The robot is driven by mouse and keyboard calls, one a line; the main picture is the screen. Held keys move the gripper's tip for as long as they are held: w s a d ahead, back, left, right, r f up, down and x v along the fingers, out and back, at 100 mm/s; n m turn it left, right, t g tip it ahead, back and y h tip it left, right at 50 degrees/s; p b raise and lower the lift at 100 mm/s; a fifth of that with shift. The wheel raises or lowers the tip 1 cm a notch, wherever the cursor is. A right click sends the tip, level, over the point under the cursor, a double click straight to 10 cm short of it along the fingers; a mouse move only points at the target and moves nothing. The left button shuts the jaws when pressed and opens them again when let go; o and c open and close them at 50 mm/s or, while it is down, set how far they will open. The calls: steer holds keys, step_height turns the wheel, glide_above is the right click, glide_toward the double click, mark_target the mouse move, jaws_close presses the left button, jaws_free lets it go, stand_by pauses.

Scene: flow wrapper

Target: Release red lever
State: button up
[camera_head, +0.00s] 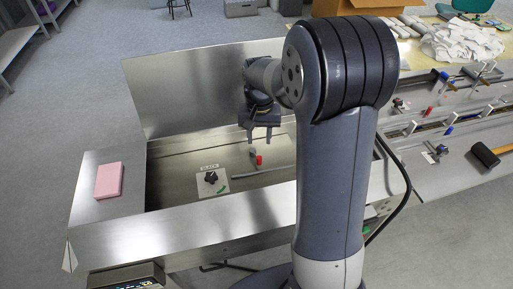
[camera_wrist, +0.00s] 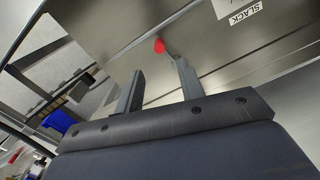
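The red lever knob (camera_head: 259,160) stands on a thin metal arm inside the steel trough of the machine. It also shows in the wrist view as a red ball (camera_wrist: 160,46), ahead of my gripper and between the lines of its fingers. My gripper (camera_head: 260,138) points down above the trough, just over the red knob in the head view. In the wrist view its two fingers (camera_wrist: 158,80) are spread apart with nothing between them. The gap between the fingers and the knob cannot be judged exactly.
A black knob on a plate (camera_head: 211,178) marked SLACK sits to the left of the lever. A pink block (camera_head: 109,180) lies on the left steel ledge. A raised steel panel (camera_head: 200,88) stands behind the trough. A black-headed mallet (camera_head: 485,155) lies at right.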

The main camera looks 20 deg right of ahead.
mark_target(256, 156)
step_height(256, 156, down, 8)
steer(key=shift+f, duration=0.1)
stand_by(0.4)
jaws_close()
